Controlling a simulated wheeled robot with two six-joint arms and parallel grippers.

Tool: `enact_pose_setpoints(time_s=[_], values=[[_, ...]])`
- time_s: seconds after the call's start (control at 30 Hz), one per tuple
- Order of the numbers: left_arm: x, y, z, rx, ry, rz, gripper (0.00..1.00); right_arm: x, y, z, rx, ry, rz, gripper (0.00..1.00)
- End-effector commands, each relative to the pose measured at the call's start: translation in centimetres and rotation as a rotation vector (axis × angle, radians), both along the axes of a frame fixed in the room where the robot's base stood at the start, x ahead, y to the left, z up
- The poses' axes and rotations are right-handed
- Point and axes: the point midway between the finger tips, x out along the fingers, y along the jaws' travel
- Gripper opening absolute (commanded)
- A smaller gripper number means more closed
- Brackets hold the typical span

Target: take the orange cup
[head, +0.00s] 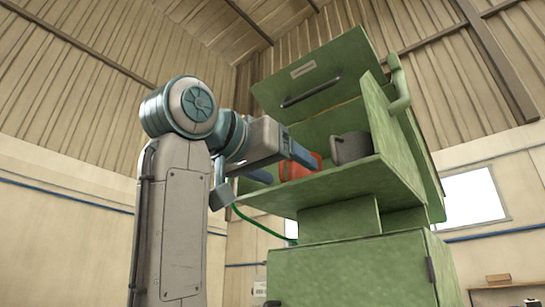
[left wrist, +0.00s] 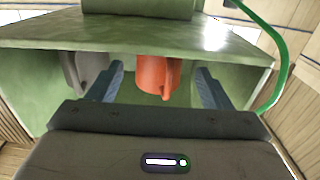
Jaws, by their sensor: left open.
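The orange cup (head: 298,168) stands on the open green shelf of the cabinet, partly hidden by my left gripper in the head view. In the left wrist view the orange cup (left wrist: 156,74) shows between the two blue fingers, with its handle facing the gripper. My left gripper (head: 293,169) is open and reaches in over the shelf from the left. There is a visible gap on each side of the cup, and neither finger appears to touch it. I cannot tell how deep the fingers reach around it. My right gripper is not in view.
A grey cup or pot (head: 351,148) stands right of the orange cup, close to one finger in the left wrist view (left wrist: 84,72). The green cabinet (head: 345,272) has side walls and a raised lid (head: 315,75) with a dark handle. A green cable hangs at the shelf's left.

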Motion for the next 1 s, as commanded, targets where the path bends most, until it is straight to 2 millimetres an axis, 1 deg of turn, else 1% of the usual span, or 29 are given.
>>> enact_pose_setpoints(time_s=[0.2,0.6,0.8,1.0], values=[[1.5,-1.1,0.1,0.0,0.003,0.0,0.73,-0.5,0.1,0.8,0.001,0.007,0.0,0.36],[3.9,-2.8,0.0,0.0,0.001,0.0,0.73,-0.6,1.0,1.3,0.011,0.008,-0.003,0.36],[4.5,-3.3,0.0,0.0,0.001,0.0,0.73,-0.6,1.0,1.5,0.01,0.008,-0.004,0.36],[4.7,-3.4,0.0,0.0,0.0,0.0,0.73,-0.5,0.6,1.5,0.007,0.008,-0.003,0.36]])
